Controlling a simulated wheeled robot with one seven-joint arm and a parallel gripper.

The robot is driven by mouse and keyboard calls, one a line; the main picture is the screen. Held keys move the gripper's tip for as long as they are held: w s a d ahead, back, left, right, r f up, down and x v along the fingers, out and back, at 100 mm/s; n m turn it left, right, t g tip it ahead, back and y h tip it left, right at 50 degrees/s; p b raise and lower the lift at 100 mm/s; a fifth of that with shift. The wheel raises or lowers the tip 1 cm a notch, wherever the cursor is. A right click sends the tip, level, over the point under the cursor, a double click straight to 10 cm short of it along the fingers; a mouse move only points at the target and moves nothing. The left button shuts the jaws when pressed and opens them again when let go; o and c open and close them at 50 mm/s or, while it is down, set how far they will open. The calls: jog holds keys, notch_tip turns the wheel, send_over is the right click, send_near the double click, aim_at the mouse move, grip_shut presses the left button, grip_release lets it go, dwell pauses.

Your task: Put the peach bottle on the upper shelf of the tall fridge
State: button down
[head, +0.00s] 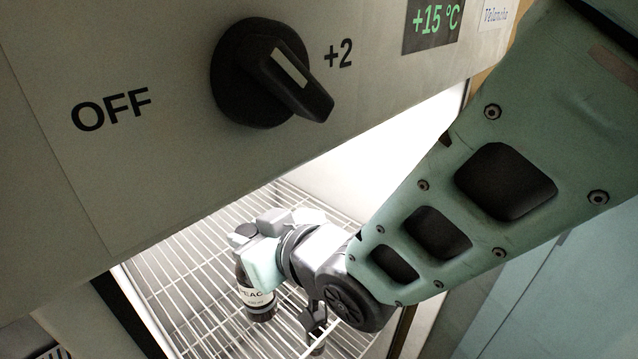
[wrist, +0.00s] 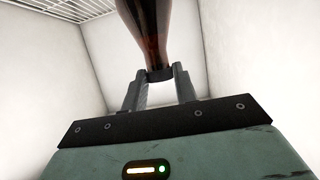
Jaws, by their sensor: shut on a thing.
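The peach bottle (head: 257,299) is dark brown with a white label whose visible letters read "PEAC". It is upright inside the lit fridge, over a white wire shelf (head: 200,262). I cannot tell whether its base touches the wires. My gripper (head: 250,238) is above it in the head view, hiding its top. In the wrist view the two fingers of my gripper (wrist: 157,78) are shut on the dark cap end of the bottle (wrist: 152,25).
The fridge's front panel (head: 165,165) hangs low over the opening, with a black dial (head: 270,75) and a display (head: 432,20) reading +15 °C. Pale inner walls (wrist: 245,60) surround my gripper. Wire racking (wrist: 75,8) shows at the wrist view's upper left. The shelf left of the bottle is bare.

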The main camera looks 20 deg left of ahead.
jog(key=shift+f+p, duration=0.4)
jog(key=shift+f, duration=1.5)
jog(key=c, duration=1.5)
grip_release()
jog(key=shift+f, duration=0.25)
jog(key=o, duration=0.4)
jog(key=shift+r, duration=0.2)
jog(key=b+v, duration=0.3)
jog(key=v, duration=0.9)
jog(key=shift+r, duration=0.1)
